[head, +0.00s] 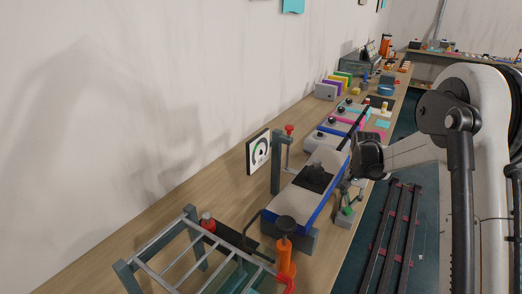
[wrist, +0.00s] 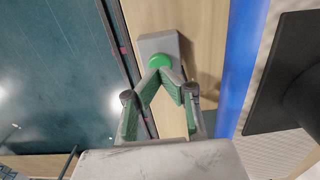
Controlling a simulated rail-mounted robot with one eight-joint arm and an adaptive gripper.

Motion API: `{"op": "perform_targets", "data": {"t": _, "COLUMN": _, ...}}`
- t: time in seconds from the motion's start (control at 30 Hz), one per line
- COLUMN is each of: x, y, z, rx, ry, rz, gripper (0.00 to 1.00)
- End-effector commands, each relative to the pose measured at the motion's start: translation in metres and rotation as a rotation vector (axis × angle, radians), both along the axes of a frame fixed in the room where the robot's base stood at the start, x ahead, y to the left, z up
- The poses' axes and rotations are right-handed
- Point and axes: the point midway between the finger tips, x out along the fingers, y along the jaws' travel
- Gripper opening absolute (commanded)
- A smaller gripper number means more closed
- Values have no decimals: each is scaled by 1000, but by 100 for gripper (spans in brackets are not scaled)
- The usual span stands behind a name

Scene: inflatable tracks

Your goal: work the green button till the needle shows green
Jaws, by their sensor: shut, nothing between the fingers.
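The green button (wrist: 157,61) sits on a small grey box (wrist: 158,43) on the wooden bench. In the head view this box (head: 345,220) stands near the bench's front edge. My gripper (wrist: 165,72) is shut and empty, with its fingertips together at the near edge of the button. I cannot tell whether they touch or press it. In the head view my gripper (head: 350,194) points down just above the box. The white dial (head: 258,151) stands on the bench to the left; it shows green and dark marks, but its needle is too small to read.
A blue-edged inflatable track (head: 303,199) lies left of the button, with a dark block on it. An orange pump (head: 285,250) and a metal rack (head: 190,252) stand nearer. More tracks and coloured blocks line the bench behind. The floor (wrist: 65,75) lies beyond the bench edge.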

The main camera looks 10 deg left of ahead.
Motion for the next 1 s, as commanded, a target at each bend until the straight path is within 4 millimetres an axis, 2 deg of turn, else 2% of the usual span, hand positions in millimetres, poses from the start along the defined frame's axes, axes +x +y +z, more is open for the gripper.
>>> {"op": "perform_targets", "data": {"t": 1.0, "x": 0, "y": 0, "z": -27, "rx": 0, "ry": 0, "rz": 0, "gripper": 0}}
